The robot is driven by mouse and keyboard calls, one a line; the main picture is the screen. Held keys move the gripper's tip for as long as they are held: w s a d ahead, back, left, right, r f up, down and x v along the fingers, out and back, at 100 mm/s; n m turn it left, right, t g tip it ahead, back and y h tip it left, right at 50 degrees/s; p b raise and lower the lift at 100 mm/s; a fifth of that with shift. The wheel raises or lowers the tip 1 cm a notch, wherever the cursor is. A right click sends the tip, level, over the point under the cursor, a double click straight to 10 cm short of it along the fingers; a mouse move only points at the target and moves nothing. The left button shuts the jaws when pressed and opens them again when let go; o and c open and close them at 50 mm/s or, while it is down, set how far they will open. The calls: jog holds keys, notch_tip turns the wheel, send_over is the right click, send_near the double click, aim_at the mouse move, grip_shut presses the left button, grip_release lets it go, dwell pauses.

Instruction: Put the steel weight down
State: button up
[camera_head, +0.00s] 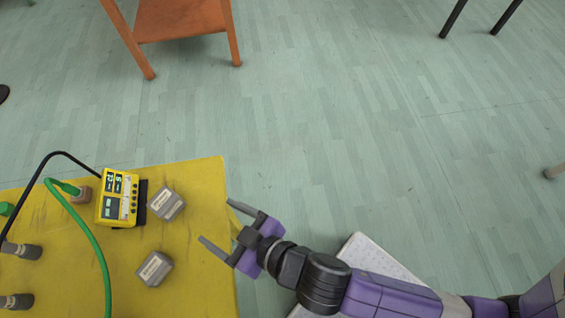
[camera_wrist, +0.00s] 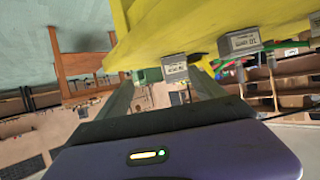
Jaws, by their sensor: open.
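Two grey steel weights, blocky with bevelled edges and pale labels, sit apart on the yellow table (camera_head: 207,290). One weight (camera_head: 166,204) is beside the yellow meter; the other weight (camera_head: 154,268) is nearer the front. Both also show in the wrist view, one weight (camera_wrist: 174,68) between my fingers' lines and one weight (camera_wrist: 239,43) farther right. My gripper (camera_head: 217,222) is open and empty at the table's right edge, its fingers pointing left toward the weights and touching neither. I cannot tell which weight the task means.
A yellow meter (camera_head: 118,197) with a black lead stands left of the weights. A green cable (camera_head: 97,250) crosses the table, and dark cylindrical plugs (camera_head: 20,250) lie at its left. An orange wooden stand (camera_head: 180,22) is beyond.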

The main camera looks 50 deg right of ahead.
jog(key=s+d+r+m+t+h, duration=0.1)
jog(key=s+d+r, duration=0.4)
jog(key=s+d, duration=0.2)
jog(key=s+d+r+h, duration=0.1)
jog(key=s+d+r, duration=0.4)
jog(key=s, duration=0.5)
jog(key=d, duration=0.2)
jog(key=shift+s+d+r+m+t+h, duration=0.15)
jog(key=shift+s+d+m+t+h, duration=0.15)
jog(key=shift+d+m+t, duration=0.1)
